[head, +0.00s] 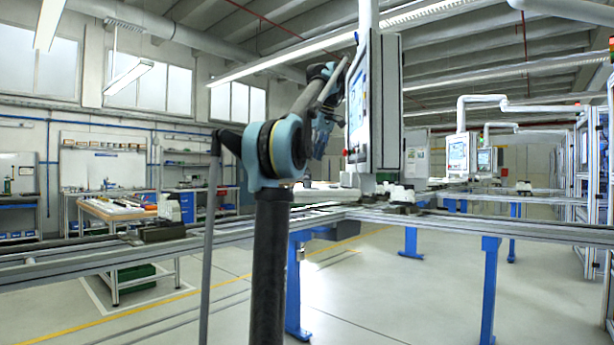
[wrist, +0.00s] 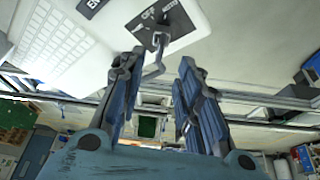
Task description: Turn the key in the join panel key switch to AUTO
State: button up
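The join panel (head: 388,105) hangs upright from a pipe in the head view, its screen side facing left. In the wrist view the white panel face (wrist: 205,12) fills the top. A dark key switch plate (wrist: 178,22) with pale lettering sits on it, and a grey key (wrist: 160,42) appears to stand out from the plate. In the head view my arm partly hides the gripper.
Metal conveyor rails (head: 460,222) run across the room below the panel. A workbench (head: 115,208) stands at the left. Open floor (head: 385,290) shows below the rails.

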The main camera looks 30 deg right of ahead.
jog(key=x, duration=0.8)
grip_shut()
jog(key=m, duration=0.2)
jog(key=m+h, duration=0.1)
jog(key=shift+w+a+m+h, duration=0.1)
jog(key=shift+m+h, duration=0.2)
jog(key=shift+m, duration=0.1)
jog(key=m+h, duration=0.1)
jog(key=m, duration=0.3)
jog(key=shift+m+h, duration=0.6)
jog(key=shift+m, duration=0.5)
jog(key=shift+g, duration=0.3)
